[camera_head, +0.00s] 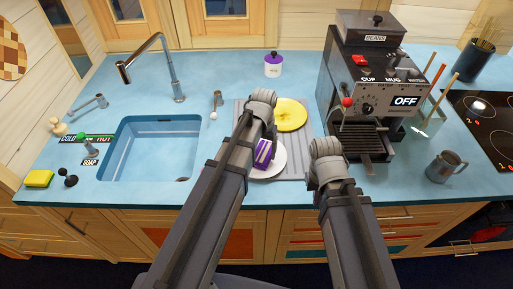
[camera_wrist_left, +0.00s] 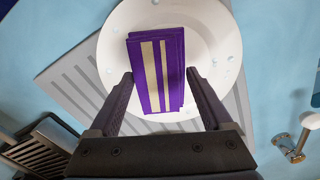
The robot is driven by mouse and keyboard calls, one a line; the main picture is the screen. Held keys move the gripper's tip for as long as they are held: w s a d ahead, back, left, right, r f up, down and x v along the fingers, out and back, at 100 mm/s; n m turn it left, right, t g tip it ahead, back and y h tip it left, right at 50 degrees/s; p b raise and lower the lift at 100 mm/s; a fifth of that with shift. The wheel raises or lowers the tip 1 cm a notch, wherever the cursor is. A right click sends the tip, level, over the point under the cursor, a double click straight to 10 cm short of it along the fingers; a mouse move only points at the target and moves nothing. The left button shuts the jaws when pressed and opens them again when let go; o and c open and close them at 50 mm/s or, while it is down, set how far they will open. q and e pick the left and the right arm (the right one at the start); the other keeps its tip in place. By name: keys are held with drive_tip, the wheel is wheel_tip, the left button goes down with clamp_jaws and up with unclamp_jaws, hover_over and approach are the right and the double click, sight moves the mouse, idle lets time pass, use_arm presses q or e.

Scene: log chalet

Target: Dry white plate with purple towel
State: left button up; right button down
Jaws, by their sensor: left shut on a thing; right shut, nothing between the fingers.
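The white plate (camera_head: 270,172) lies on the grey ribbed drainboard, partly under my left arm. In the left wrist view the plate (camera_wrist_left: 215,30) shows several pale, drop-like spots. The folded purple towel (camera_head: 263,153), with pale stripes, is over the plate. The towel (camera_wrist_left: 170,70) also shows in the left wrist view, between the fingers of my left gripper (camera_wrist_left: 160,82), which is shut on it. Whether the towel touches the plate I cannot tell. My right arm's end is over the counter front, right of the plate; its gripper fingers are hidden.
A yellow round plate (camera_head: 290,115) lies on the drainboard (camera_head: 298,163) behind the white plate. The sink (camera_head: 150,150) is left, the coffee machine (camera_head: 365,90) right. A grey mug (camera_head: 445,167) stands near the front edge. A purple-lidded jar (camera_head: 273,65) stands behind.

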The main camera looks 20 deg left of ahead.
use_arm(q)
drive_tip(key=shift+d, duration=0.2)
drive_tip(key=shift+a, duration=0.15)
drive_tip(key=shift+w+a, duration=0.2)
drive_tip(key=shift+a, duration=1.85)
drive_tip(key=shift+s+d+r, duration=0.1)
drive_tip(key=shift+d, duration=1)
drive_tip(key=shift+s+d, duration=0.1)
drive_tip(key=shift+d, duration=1)
drive_tip(key=shift+w+a, duration=0.1)
drive_tip(key=shift+a, duration=1)
